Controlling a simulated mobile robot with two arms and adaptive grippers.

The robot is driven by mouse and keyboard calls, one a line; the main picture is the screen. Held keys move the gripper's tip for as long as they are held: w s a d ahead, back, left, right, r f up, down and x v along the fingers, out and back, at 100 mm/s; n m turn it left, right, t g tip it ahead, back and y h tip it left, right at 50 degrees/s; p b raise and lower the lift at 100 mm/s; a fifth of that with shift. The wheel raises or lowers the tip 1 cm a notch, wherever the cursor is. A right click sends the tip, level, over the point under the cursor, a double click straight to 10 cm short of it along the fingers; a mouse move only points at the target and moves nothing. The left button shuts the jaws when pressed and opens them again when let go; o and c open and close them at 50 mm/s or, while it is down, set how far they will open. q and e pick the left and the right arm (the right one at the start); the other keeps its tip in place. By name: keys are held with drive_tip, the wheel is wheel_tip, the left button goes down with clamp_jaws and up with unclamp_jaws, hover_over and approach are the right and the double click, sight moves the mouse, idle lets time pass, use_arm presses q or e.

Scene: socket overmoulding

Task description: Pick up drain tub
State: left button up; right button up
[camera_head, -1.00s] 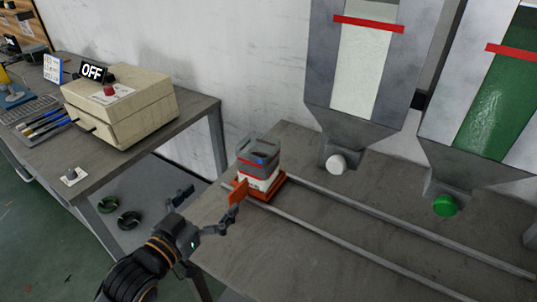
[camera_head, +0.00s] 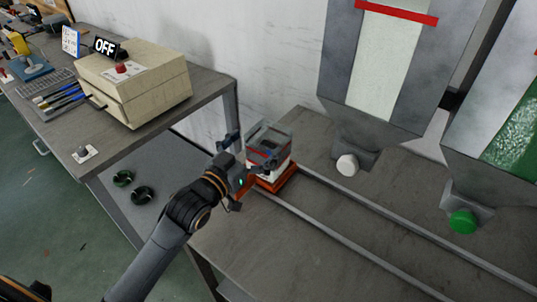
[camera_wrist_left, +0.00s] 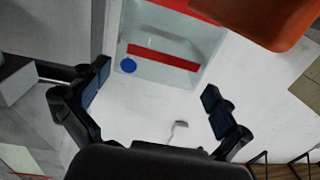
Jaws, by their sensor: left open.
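A small container (camera_head: 271,137), with a clear or greyish upper part, a red stripe and a white lower part, stands on an orange-red base at the left end of the rails. I take it to be the drain tub. My left gripper (camera_head: 236,172) is open at its left side, with its fingers spread. An orange part (camera_wrist_left: 262,18) fills the upper right there.
Two grey hoppers with a white knob (camera_head: 347,165) and a green knob (camera_head: 462,222) hang over the rails (camera_head: 345,235). A side table at left holds a beige machine (camera_head: 135,85) with an OFF sign. The front of the rail table is clear.

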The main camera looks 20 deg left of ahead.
sight(278, 124)
use_arm(q)
drive_tip(key=x, duration=0.5)
drive_tip(key=shift+d+f, duration=0.1)
drive_tip(key=shift+d, duration=0.1)
drive_tip(key=shift+s, duration=0.1)
drive_tip(key=c, duration=1.6)
